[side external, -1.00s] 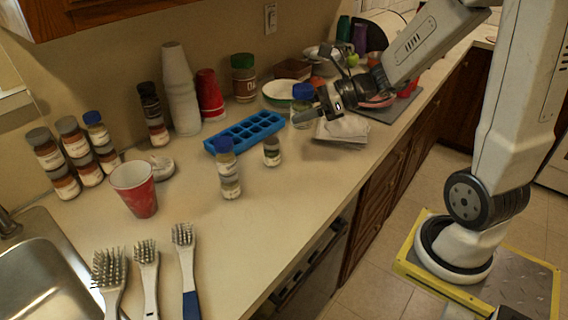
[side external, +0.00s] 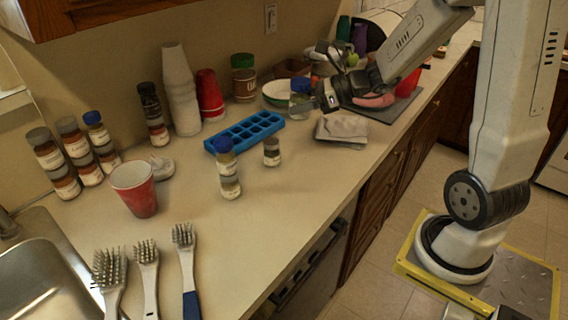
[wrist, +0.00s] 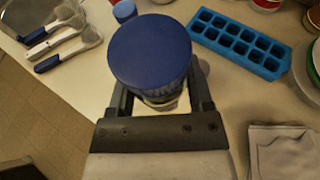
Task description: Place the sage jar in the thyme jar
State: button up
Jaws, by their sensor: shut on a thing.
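My gripper (side external: 314,98) is above the far part of the counter, shut on a blue-lidded jar. The held jar (side external: 299,85) looks upright; its large blue lid (wrist: 150,50) fills the middle of the wrist view between the two fingers. A small jar with a grey lid (side external: 271,152) stands on the counter in front of the ice tray. A taller blue-capped jar (side external: 228,170) stands left of it; its cap (wrist: 123,10) shows in the wrist view. Several spice jars (side external: 75,150) stand by the wall at left. I cannot read which labels say sage or thyme.
A blue ice cube tray (side external: 244,133) lies near the held jar, and a folded grey cloth (side external: 341,129) lies below my gripper. A red cup (side external: 134,188), brushes (side external: 147,270) and sink (side external: 40,275) are at left. The front middle of the counter is clear.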

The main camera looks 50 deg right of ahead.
jog(key=w+f, duration=0.3)
jog(key=w, duration=0.2)
send_over(271, 141)
jog(key=shift+s+f, duration=0.2)
jog(key=shift+f, duration=2.1)
jog(key=shift+f, duration=0.15)
jog(key=shift+w+f, duration=0.2)
jog(key=shift+f, duration=1.5)
jog(key=shift+f, duration=0.1)
jog(key=o, duration=1.3)
jog(key=shift+o, duration=0.2)
